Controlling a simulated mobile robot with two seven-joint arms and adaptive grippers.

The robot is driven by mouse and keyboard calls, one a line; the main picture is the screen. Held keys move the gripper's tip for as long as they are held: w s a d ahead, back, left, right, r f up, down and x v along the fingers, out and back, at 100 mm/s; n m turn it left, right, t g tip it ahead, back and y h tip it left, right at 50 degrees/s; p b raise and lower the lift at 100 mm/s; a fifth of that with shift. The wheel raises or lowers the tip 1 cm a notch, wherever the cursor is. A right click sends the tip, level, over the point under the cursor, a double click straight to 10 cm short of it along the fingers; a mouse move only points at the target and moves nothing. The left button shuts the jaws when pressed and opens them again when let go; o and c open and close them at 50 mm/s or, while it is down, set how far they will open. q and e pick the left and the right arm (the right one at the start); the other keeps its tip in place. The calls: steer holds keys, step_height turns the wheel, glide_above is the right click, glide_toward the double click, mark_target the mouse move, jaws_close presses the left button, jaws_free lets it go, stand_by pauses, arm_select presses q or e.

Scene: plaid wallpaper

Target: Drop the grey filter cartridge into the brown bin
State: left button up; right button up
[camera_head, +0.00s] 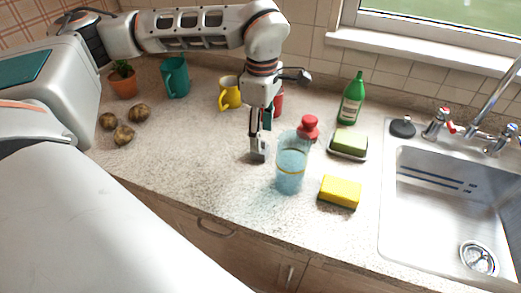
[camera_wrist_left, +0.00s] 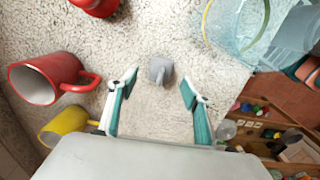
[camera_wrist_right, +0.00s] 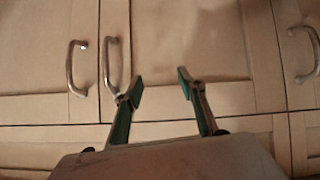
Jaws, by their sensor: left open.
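The small grey filter cartridge (camera_wrist_left: 160,70) is on the speckled counter in the left wrist view, just beyond and between my left fingertips. My left gripper (camera_wrist_left: 160,86) is open and empty, with a finger on each side of it. In the head view my left gripper (camera_head: 261,145) points down over the counter, left of the clear blue jug (camera_head: 290,168); I cannot clearly separate the cartridge from the fingers there. My right gripper (camera_wrist_right: 161,84) is open and empty in front of the cabinet doors. I cannot make out a brown bin in any view.
A red mug (camera_wrist_left: 47,78) and yellow mug (camera_head: 229,94) stand behind my left gripper. A red-capped item (camera_head: 308,127), sponge (camera_head: 340,191), soap dish (camera_head: 348,145) and green bottle (camera_head: 352,99) are to its right, before the sink (camera_head: 450,190).

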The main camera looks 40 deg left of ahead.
arm_select(q)
steer(key=shift+s+a+f, duration=0.1)
steer(key=shift+a+f, duration=0.05)
steer(key=shift+f, duration=2.55)
steer(key=c, duration=1.3)
steer(key=shift+r, duration=0.15)
